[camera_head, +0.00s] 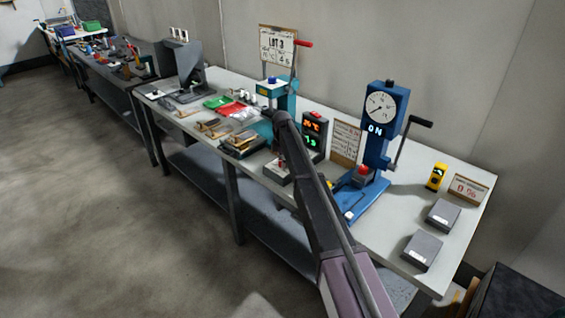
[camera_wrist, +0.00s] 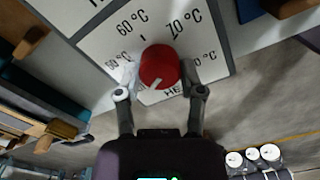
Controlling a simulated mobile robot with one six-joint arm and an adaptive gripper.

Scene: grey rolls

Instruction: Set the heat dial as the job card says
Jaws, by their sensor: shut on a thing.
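In the wrist view a round red heat dial (camera_wrist: 160,66) sits on a white scale plate (camera_wrist: 103,44). 60 °C and 70 °C are legible along the top; the side labels are partly covered. A white mark on the dial points down and slightly left, away from those two labels. My gripper (camera_wrist: 158,74) is shut on the dial, one finger on each side. The job card (camera_head: 278,45) stands at the back of the bench in the head view, headed LOT 3; its smaller line is too small to read surely. My arm hides the dial there.
A black display box (camera_head: 314,137) with red and green digits stands just right of my arm. A blue press (camera_head: 378,150) with a gauge and a lit ON sign stands farther right. A teal press (camera_head: 271,95) is behind. Small trays and parts crowd the left.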

